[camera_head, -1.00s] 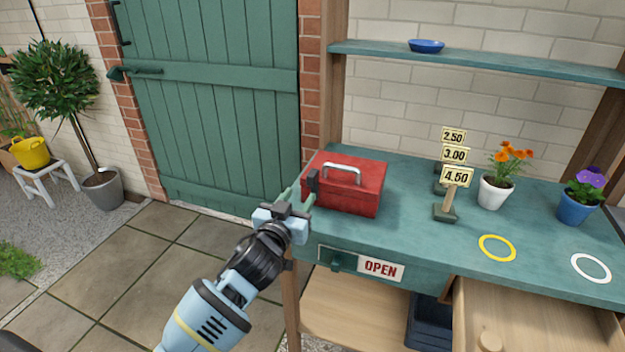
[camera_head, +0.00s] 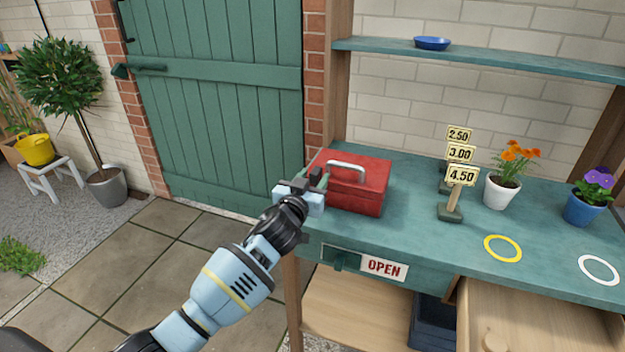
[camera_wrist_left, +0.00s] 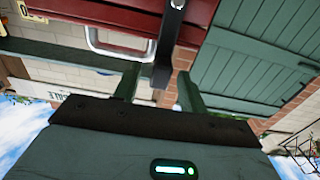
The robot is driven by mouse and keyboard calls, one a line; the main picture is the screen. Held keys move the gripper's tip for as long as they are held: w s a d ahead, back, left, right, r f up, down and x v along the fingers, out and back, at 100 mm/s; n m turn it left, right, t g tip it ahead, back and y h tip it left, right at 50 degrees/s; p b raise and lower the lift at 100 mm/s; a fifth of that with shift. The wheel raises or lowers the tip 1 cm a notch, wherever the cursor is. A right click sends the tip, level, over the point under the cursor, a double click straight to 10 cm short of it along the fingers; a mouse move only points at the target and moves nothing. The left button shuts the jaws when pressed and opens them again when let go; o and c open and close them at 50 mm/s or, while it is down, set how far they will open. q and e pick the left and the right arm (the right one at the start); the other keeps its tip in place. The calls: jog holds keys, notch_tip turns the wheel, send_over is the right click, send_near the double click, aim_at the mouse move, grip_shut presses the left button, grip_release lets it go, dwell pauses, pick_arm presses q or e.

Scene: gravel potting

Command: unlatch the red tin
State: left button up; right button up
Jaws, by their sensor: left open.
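The red tin (camera_head: 362,192) stands on the green bench near its left end, lid down, with a silver handle (camera_head: 347,166) on top. My left gripper (camera_head: 317,180) is at the tin's left end, fingers pointing at it. In the left wrist view the tin (camera_wrist_left: 125,18) is at the top, and a dark latch (camera_wrist_left: 168,45) hangs from it. The open fingers (camera_wrist_left: 160,82) lie on either side of the latch's lower end in that picture; I cannot tell whether they touch it. In the head view my gripper mostly hides the latch. My right gripper is not in view.
Price signs (camera_head: 459,177), an orange-flowered white pot (camera_head: 501,192) and a blue pot (camera_head: 582,208) stand to the right on the bench (camera_head: 420,245). A yellow ring (camera_head: 502,248) and a white ring (camera_head: 598,270) mark its front. The bench between tin and signs is clear.

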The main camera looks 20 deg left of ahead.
pick_arm(q)
grip_shut()
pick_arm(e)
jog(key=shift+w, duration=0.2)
